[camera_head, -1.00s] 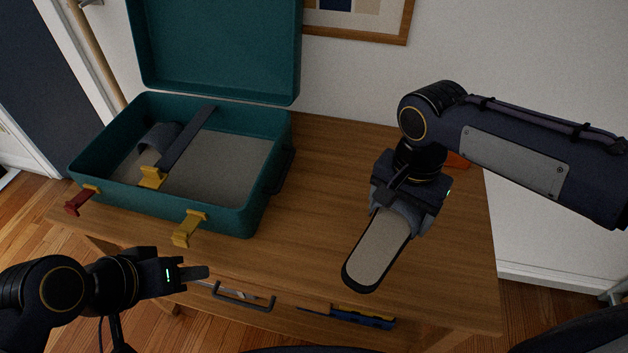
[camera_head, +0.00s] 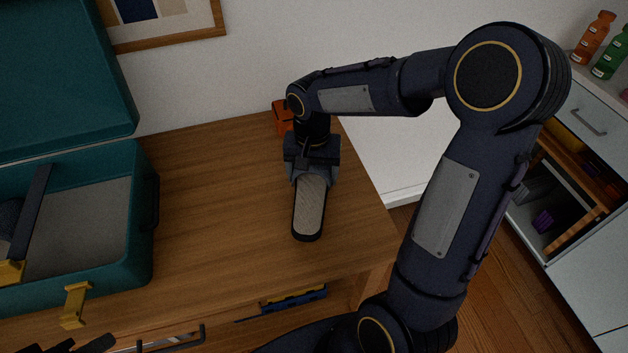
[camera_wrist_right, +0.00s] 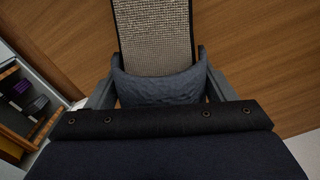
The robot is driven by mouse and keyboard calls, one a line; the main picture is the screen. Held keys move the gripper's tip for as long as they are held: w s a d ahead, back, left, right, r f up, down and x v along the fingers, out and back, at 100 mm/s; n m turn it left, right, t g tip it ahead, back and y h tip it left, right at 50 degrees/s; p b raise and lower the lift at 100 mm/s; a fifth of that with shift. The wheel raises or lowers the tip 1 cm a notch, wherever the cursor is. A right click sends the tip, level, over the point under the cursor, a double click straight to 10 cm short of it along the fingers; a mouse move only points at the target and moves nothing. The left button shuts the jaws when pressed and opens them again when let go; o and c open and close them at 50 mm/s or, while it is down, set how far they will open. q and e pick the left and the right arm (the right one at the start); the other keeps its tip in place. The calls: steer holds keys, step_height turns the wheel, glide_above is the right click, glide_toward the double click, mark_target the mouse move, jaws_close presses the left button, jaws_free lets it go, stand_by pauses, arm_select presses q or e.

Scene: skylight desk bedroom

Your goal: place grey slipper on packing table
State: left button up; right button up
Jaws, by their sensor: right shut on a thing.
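The grey slipper (camera_head: 310,207) has a light woven insole and a dark sole edge.
An open teal suitcase (camera_head: 142,262) with yellow latches takes the table's left side; a grey item and a dark strap lie in it. An orange object (camera_head: 281,117) stands at the back by the wall. The table between suitcase and slipper is clear. Shelves (camera_head: 590,215) stand at right.

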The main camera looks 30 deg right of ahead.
mark_target(314, 183)
steer(key=shift+w+d+f, duration=0.1)
steer(key=shift+d+f, duration=0.1)
steer(key=shift+f, duration=0.1)
steer(key=shift+w+d+f, duration=0.1)
steer(key=shift+d+f, duration=0.1)
steer(key=shift+f, duration=1.55)
steer(key=shift+f+b, duration=0.2)
steer(key=shift+b, duration=0.2)
steer(key=o, duration=1)
steer(key=shift+o, duration=0.2)
